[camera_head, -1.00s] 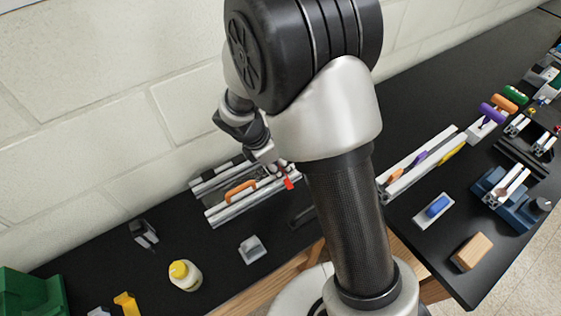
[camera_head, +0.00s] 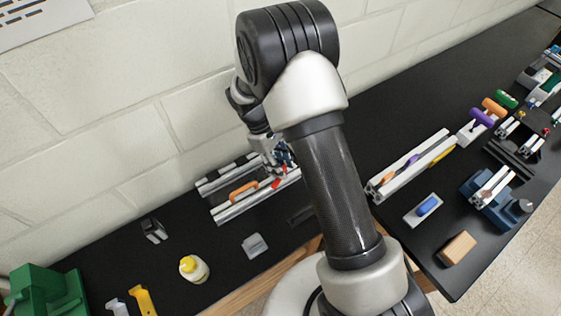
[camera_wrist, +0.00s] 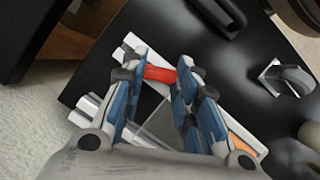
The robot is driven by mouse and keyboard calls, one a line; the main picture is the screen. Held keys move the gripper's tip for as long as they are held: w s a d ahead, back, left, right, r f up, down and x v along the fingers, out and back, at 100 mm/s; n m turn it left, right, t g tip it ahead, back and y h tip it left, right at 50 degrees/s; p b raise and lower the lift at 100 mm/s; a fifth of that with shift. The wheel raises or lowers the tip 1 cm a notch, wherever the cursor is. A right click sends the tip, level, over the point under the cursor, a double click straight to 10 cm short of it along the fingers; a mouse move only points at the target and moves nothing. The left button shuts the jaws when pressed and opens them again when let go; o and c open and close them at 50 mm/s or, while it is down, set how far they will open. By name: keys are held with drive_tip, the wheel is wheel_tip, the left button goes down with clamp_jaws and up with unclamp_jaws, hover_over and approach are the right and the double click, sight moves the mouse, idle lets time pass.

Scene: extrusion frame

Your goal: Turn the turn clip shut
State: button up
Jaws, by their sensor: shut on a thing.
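The red turn clip (camera_wrist: 160,74) sits between the blue-padded fingertips of my gripper (camera_wrist: 160,82) in the wrist view, with the fingers closed on it. In the head view the red clip (camera_head: 278,184) shows at the right end of the silver extrusion frame (camera_head: 232,212). My gripper (camera_head: 283,158) is just above it, partly covered by my own arm. The frame's rail also shows in the wrist view (camera_wrist: 135,43), behind the fingers. The clip's pivot and exact angle are hard to make out.
The wall is close behind the frame.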

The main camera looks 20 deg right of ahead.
drive_tip(key=m+y, duration=0.1)
drive_tip(key=m, duration=0.1)
drive_tip(key=m+g+p, duration=0.1)
drive_tip(key=m, duration=0.2)
drive_tip(key=shift+d+y, duration=0.15)
drive_tip(key=shift+y, duration=0.25)
drive_tip(key=shift+m, duration=0.3)
drive_tip(key=o, duration=1.1)
drive_tip(key=shift+c, duration=0.2)
wheel_tip(320, 180, up, 10)
